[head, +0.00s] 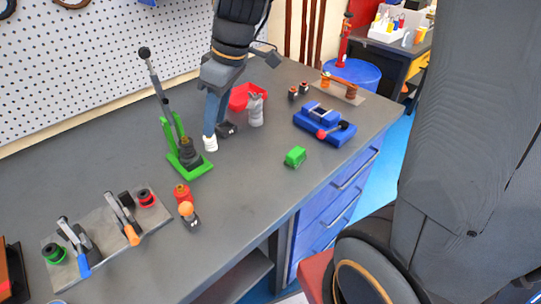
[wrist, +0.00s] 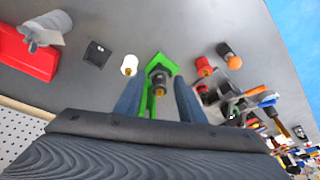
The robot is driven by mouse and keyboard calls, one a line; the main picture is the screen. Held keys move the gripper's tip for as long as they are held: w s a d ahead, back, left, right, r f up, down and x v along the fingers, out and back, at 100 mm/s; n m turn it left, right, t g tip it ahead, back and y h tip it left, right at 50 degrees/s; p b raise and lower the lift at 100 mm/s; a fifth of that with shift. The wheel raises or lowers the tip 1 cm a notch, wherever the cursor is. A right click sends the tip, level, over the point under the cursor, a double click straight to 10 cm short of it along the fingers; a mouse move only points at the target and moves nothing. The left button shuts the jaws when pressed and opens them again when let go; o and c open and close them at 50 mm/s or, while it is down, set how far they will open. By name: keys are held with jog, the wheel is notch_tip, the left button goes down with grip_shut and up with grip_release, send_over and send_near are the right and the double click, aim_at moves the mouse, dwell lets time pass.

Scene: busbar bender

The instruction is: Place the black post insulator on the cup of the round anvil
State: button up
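The black post insulator (head: 190,157), dark with a brass top, stands upright at the green lever bender, above its green base (head: 197,171). It also shows in the wrist view (wrist: 159,78). The round anvil and its cup are not distinct; the insulator's underside is hidden, so I cannot tell how it is seated. My gripper (head: 209,130) is open and empty, up and to the right of the insulator in the head view. In the wrist view its two blue-grey fingers (wrist: 157,88) are spread, with the insulator showing between them; I see no contact.
A white cup-like piece (head: 210,144) and a black block (head: 228,130) are close to my gripper. The bender's tall lever (head: 158,85) rises at left. A red insulator (head: 183,192) and an orange-topped piece (head: 187,212) stand in front.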

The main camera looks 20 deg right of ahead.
jog(key=s+d+f+m+h, duration=0.1)
jog(key=s+d+f+m, duration=0.1)
jog(key=s+d+m, duration=0.1)
jog(key=s+d+f+m+h, duration=0.1)
jog(key=s+d+f+m, duration=0.2)
jog(key=s+d, duration=0.1)
jog(key=s+d+f+m, duration=0.3)
jog(key=d+m, duration=0.1)
jog(key=shift+s+f+g+h, duration=0.25)
jog(key=shift+s+g+h, duration=0.05)
jog(key=shift+s+h, duration=0.1)
jog(key=shift+s+d+f+m, duration=0.15)
jog(key=shift+s+d+m, duration=0.1)
jog(key=shift+m, duration=0.05)
